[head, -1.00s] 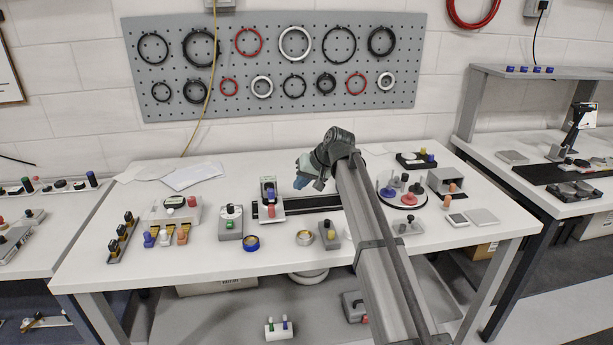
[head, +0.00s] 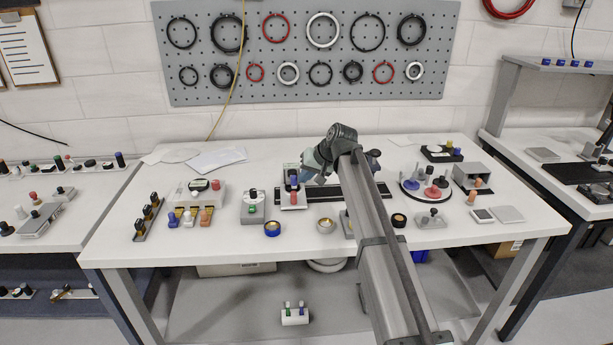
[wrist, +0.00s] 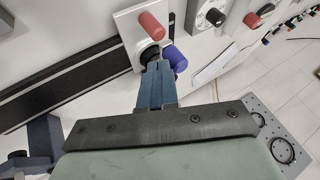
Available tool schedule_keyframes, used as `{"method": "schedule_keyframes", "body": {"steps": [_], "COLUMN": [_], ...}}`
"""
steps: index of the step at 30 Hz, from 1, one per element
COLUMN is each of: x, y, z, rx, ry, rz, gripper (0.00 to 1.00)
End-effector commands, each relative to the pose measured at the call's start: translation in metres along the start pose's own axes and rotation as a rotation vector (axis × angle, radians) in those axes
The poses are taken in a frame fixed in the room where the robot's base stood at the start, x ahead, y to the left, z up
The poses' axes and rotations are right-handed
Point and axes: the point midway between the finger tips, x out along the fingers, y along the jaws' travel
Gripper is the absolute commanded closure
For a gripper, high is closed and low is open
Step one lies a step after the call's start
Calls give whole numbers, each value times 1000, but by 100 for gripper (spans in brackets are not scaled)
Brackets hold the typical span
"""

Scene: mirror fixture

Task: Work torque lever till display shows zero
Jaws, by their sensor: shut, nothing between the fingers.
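A white fixture (head: 293,201) with a red knob (head: 294,197) and a blue knob (head: 293,177) stands at the middle of the bench. In the wrist view its white plate (wrist: 127,22) carries the red knob (wrist: 152,25), a black round part (wrist: 149,53) and the blue knob (wrist: 175,59). My gripper (head: 306,171) is beside this fixture, on its right in the head view. In the wrist view the blue fingers (wrist: 158,68) are shut and empty. Their tips overlap the black part and lie close to the blue knob; contact is unclear. No readable display or clearly identifiable torque lever shows.
A round tray (head: 411,193) is at right. A dark rail (head: 330,191) runs beside the fixture.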

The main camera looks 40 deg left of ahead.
Motion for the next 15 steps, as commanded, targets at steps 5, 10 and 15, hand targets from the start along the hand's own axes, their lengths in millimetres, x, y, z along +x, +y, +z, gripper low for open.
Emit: {"method": "schedule_keyframes", "body": {"steps": [5, 10, 15], "x": [6, 8, 8], "y": [-15, -18, -18], "z": [4, 4, 4], "rx": [-2, 0, 0], "ry": [-2, -1, -1], "rz": [0, 1, 0], "gripper": [100, 100, 100]}}
